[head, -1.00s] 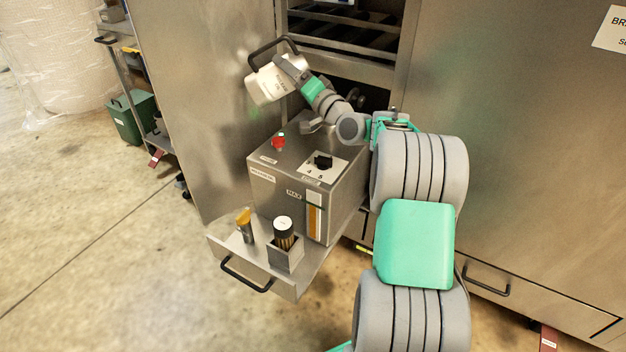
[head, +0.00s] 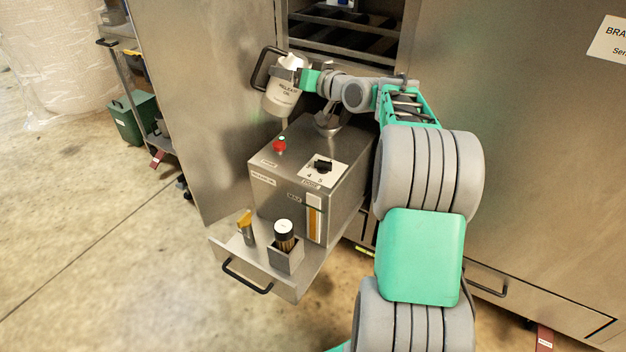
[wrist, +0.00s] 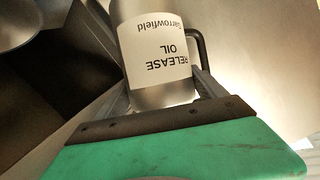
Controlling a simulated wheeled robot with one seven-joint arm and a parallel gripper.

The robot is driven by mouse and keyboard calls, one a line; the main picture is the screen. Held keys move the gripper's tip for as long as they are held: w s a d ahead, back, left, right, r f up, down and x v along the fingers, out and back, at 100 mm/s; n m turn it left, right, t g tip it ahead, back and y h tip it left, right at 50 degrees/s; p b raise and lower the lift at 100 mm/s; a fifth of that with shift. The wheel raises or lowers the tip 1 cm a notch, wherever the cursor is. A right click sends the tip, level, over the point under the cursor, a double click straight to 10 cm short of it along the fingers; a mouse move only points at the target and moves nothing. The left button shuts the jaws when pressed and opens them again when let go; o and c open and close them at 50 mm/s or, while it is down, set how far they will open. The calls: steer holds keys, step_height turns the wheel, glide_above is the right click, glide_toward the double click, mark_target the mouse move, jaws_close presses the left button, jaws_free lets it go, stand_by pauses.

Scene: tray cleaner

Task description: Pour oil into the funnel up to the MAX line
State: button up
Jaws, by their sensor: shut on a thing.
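In the head view the can is nearly upright, slightly tilted, above and behind the left back of the steel box. The can (wrist: 155,50) also shows in the wrist view between my fingers, its label reading "RELEASE OIL" upside down. The metal funnel (head: 328,119) sits on the back of the box, right of the can and apart from it. The MAX label (head: 294,197) is beside the sight gauge (head: 314,222), which shows an amber column.
The steel box (head: 275,205) carries a red button (head: 279,146) and a black knob (head: 323,166). Cabinet walls flank the box.

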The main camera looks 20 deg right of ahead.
mark_target(297, 56)
steer(key=n, duration=0.1)
steer(key=r+n+g+h, duration=0.1)
steer(key=shift+s+d+n+g+h, duration=0.1)
steer(key=shift+d+n+g+h, duration=0.2)
steer(key=shift+d+n, duration=0.1)
steer(key=shift+d+f+n+h, duration=0.1)
steer(key=shift+d+n+h, duration=0.1)
steer(key=shift+n+h, duration=0.15)
steer(key=shift+s+r+p, duration=0.1)
steer(key=shift+r+p, duration=1.4)
steer(key=shift+r, duration=0.45)
